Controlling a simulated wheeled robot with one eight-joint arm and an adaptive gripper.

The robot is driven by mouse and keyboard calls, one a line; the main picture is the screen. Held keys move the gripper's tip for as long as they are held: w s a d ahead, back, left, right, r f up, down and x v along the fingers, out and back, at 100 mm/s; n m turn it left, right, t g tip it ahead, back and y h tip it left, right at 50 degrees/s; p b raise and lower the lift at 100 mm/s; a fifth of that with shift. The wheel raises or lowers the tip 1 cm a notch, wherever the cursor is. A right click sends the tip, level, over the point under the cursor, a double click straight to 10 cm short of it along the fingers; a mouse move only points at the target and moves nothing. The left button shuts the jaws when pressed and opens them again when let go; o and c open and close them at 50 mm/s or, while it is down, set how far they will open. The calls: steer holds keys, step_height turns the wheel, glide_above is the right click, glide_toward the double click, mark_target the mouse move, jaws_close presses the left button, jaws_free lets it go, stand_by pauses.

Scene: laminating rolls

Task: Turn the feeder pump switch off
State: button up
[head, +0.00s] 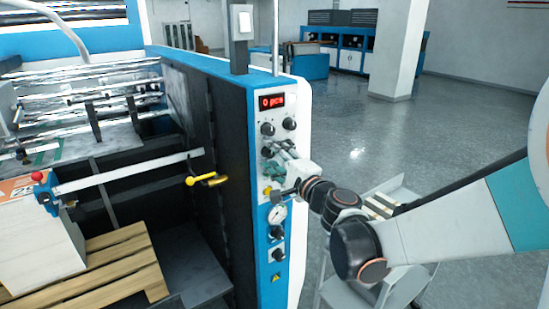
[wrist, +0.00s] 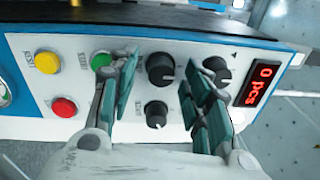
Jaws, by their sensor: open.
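The blue and white control panel (head: 262,205) carries several black rotary knobs; their labels are too small to read, so I cannot tell which one is the feeder pump switch. In the wrist view a larger black knob (wrist: 160,69) sits between the tips of my gripper (wrist: 158,78), with a smaller knob (wrist: 156,114) below it. Another knob (wrist: 216,68) is beside the right finger, partly covered. My gripper (head: 273,161) is open in front of the panel's upper half, fingers pointing at it. I cannot tell whether it touches any knob.
A red display (wrist: 262,84) reads "0 pcs". Green (wrist: 101,60), yellow (wrist: 46,62) and red (wrist: 64,107) buttons are near the left finger. A gauge (head: 277,213) and more knobs (head: 277,233) are lower. A yellow handle (head: 206,180) sticks out left. Open floor (head: 450,120) lies right.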

steer(key=v, duration=1.2)
steer(key=shift+d, duration=0.1)
steer(key=s+f+n+g+h+b, duration=0.3)
steer(key=s+f+n+g, duration=0.2)
steer(key=s+f+n, duration=0.35)
steer(key=s+d+f+n+g+h+b, duration=0.1)
steer(key=s+d+f+n+g+h, duration=0.1)
steer(key=s+d, duration=0.4)
steer(key=s+d+f+n+g+h+b, duration=0.1)
steer(key=s+d+f+n+h+b, duration=0.1)
steer(key=s+d+f+h, duration=0.2)
steer(key=s+d+f, duration=0.1)
steer(key=s+d, duration=0.1)
steer(key=d, duration=0.1)
steer(key=shift+s+n+g+h, duration=0.2)
steer(key=shift+n+g+h, duration=0.15)
steer(key=shift+g+h, duration=0.05)
steer(key=shift+d, duration=0.1)
